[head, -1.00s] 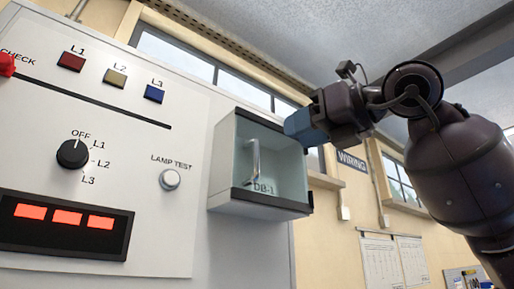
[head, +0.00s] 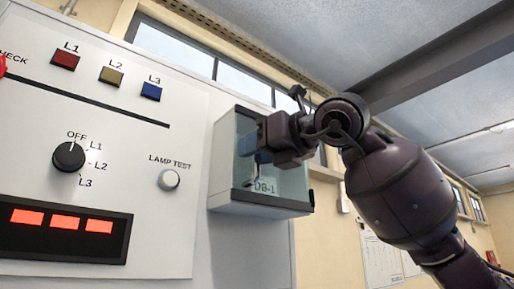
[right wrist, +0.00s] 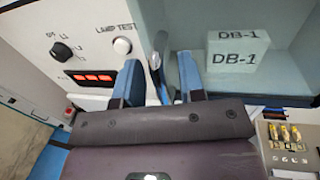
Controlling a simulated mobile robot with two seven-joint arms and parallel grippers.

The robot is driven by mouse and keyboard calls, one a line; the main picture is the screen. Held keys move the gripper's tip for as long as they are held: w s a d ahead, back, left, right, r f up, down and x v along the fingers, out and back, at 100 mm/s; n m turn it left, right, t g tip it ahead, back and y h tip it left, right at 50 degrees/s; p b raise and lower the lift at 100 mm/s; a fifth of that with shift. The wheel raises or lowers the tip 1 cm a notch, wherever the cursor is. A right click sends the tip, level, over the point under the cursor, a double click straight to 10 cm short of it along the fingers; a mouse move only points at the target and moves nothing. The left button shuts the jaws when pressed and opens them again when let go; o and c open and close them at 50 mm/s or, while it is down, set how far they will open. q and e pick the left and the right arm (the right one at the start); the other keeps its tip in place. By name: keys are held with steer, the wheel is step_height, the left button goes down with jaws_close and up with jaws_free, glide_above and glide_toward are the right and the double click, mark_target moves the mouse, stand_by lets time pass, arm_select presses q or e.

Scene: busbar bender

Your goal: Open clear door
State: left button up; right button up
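The clear door (head: 292,182), marked DB-1, fronts a small box on the white panel and looks closed. It also shows in the right wrist view (right wrist: 285,70). Its grey upright handle (right wrist: 161,62) is seen between the two blue fingers in the right wrist view. My right gripper (right wrist: 160,78) is open, with its fingers apart on either side of the handle; I cannot tell if either touches it. In the head view my right gripper (head: 258,152) is in front of the door's left part and hides most of the handle. My left gripper is not in view.
Left of the box on the panel are a lamp test button (head: 168,180), a black rotary knob (head: 69,156), coloured lamps and a red display (head: 63,220). In the right wrist view, a box with several yellow parts (right wrist: 287,135) is at the lower right.

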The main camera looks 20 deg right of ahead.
steer(key=shift+c, duration=0.3)
jaws_close()
steer(key=shift+s+d, duration=0.1)
steer(key=shift+s, duration=0.05)
